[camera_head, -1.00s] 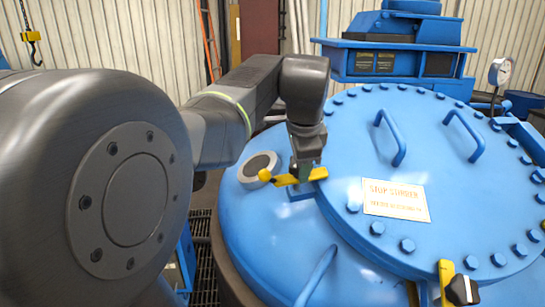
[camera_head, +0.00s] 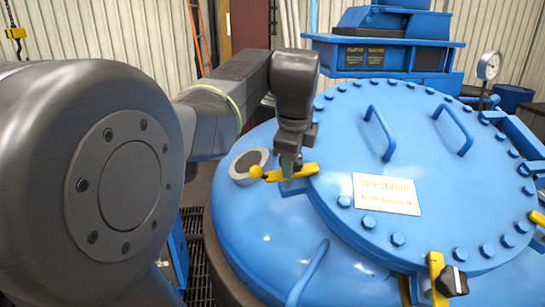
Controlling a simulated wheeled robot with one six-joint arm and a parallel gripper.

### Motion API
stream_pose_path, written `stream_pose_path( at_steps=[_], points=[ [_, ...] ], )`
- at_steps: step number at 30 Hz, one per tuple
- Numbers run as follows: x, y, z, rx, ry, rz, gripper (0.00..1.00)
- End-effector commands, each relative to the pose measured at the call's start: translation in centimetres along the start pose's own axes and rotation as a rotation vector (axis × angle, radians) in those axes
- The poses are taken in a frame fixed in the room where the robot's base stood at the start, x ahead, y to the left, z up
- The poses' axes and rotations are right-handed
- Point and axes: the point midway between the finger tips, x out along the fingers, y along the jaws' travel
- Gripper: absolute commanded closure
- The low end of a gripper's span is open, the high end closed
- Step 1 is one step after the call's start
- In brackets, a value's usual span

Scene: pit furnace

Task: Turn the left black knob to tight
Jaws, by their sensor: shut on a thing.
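My gripper (camera_head: 289,164) points down at the left yellow clamp (camera_head: 300,172) on the left edge of the blue lid (camera_head: 335,130). Its jaws are shut at the top of this clamp, where the left black knob is hidden behind them. Another black knob (camera_head: 453,281) shows in full on the front yellow clamp (camera_head: 437,277) at the lower right, away from my gripper.
Two blue handles (camera_head: 381,132) rise from the lid near a white warning plate (camera_head: 387,194). Bolts ring the lid. A grey round port (camera_head: 247,166) lies left of my gripper. A pressure gauge (camera_head: 489,66) and blue machinery (camera_head: 385,52) stand behind.

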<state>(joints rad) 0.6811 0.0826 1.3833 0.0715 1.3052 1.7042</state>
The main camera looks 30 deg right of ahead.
Motion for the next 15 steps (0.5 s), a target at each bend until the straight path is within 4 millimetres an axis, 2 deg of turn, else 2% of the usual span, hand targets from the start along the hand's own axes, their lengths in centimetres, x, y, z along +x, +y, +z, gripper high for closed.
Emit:
stream_pose_path(
  at_steps=[10,11,13,14,15],
  points=[
    [-0.1,-0.07,-0.02,0.004,0.0,-0.003,0.76],
    [-0.1,-0.07,-0.02,0.004,0.0,-0.003,0.49],
    [-0.1,-0.06,-0.02,0.004,0.0,-0.002,0.36],
    [-0.09,-0.05,-0.02,0.003,0.0,-0.002,0.31],
    [-0.08,-0.05,-0.02,0.003,0.0,-0.002,0.31]
  ],
)
